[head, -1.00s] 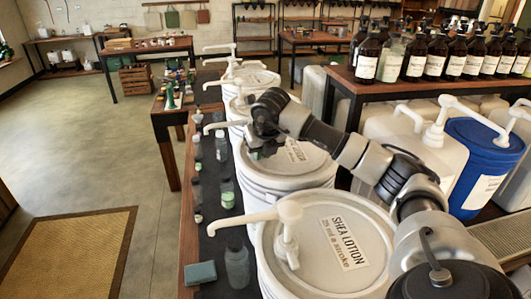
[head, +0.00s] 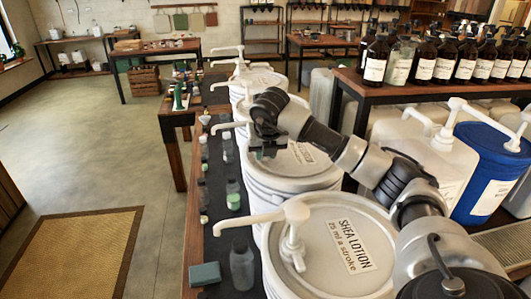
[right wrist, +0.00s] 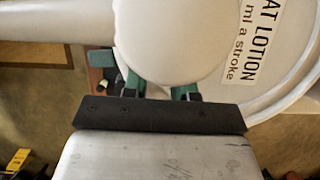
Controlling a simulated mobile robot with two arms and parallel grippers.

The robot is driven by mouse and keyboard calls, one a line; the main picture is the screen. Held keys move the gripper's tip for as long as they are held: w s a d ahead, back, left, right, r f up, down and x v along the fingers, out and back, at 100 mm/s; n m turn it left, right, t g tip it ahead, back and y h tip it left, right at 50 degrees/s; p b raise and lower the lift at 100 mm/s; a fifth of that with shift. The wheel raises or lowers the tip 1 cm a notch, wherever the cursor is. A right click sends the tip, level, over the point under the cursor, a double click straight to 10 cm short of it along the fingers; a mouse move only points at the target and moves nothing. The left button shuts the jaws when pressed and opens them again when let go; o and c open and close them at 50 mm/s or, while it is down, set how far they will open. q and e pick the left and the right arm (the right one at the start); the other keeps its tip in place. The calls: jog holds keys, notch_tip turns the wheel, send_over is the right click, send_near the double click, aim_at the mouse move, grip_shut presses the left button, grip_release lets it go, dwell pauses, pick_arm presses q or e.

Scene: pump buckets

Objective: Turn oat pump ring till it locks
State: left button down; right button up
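The oat pump bucket (head: 308,165) is the second from the front in the row, with a white lid and a label partly hidden by my arm. My right gripper (head: 268,150) is low over its pump in the head view. In the right wrist view the white pump head (right wrist: 168,40) fills the top middle, its spout (right wrist: 50,20) pointing left. The green-tipped fingers of my right gripper (right wrist: 160,90) stand apart, reaching under the pump head. The ring is hidden, so I cannot tell whether they press on it. My left gripper is not in view.
The shea lotion bucket (head: 330,245) with its pump stands in front of the oat one. Small bottles (head: 233,195) and a teal block (head: 205,274) line the left bench edge. A blue bucket (head: 487,170) and a shelf of dark bottles are at right.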

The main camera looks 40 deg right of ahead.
jog(key=shift+o, duration=1.1)
jog(key=shift+f, duration=0.15)
jog(key=shift+a, duration=0.1)
jog(key=b+v, duration=0.2)
jog(key=v, duration=0.9)
